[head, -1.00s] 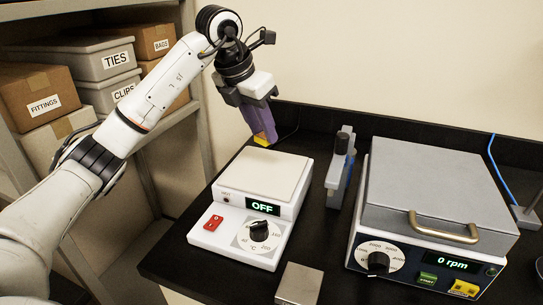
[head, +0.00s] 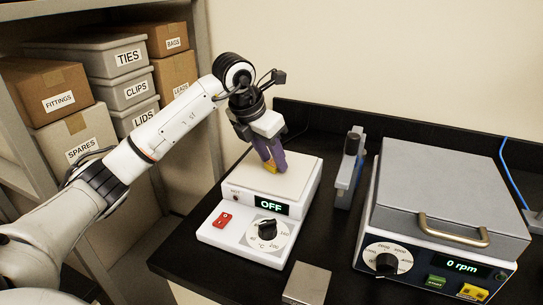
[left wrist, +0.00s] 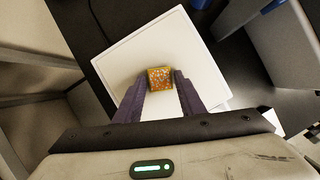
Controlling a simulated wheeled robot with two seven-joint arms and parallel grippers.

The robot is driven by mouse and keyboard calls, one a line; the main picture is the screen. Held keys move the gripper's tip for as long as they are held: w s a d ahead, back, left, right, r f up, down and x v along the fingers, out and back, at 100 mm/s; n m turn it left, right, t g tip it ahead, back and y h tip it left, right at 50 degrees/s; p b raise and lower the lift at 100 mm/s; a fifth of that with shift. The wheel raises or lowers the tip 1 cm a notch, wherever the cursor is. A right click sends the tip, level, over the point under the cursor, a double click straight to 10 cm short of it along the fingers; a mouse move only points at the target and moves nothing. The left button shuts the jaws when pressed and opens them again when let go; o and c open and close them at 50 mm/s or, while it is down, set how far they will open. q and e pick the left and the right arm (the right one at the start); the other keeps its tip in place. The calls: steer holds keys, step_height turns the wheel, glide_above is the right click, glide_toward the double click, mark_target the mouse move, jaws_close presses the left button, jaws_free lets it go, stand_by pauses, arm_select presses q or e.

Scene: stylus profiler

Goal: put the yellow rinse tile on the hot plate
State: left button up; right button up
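The yellow rinse tile (head: 271,167) is a small yellow-orange square with a speckled face, seen best in the left wrist view (left wrist: 160,79). My left gripper (head: 270,163) points down over the hot plate, its purple fingers on either side of the tile and apparently shut on it. The hot plate (head: 295,182) is a white unit with a pale square top, which also shows in the left wrist view (left wrist: 112,62). The tile is over the top's far part; I cannot tell whether it touches the surface. My right gripper is not in view.
The hot plate's display reads OFF, with a red switch (head: 222,220) and a black knob (head: 268,229) in front. A grey stand (head: 349,170) and a lidded centrifuge reading 0 rpm (head: 445,190) are to the right. A metal block (head: 307,284) lies in front. Shelved boxes (head: 60,92) stand left.

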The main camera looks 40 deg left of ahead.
arm_select(q)
steer(key=shift+o, duration=0.9)
steer(key=shift+r, duration=0.25)
steer(key=v, duration=1.1)
steer(key=shift+s+r, duration=0.15)
steer(key=shift+r, duration=0.2)
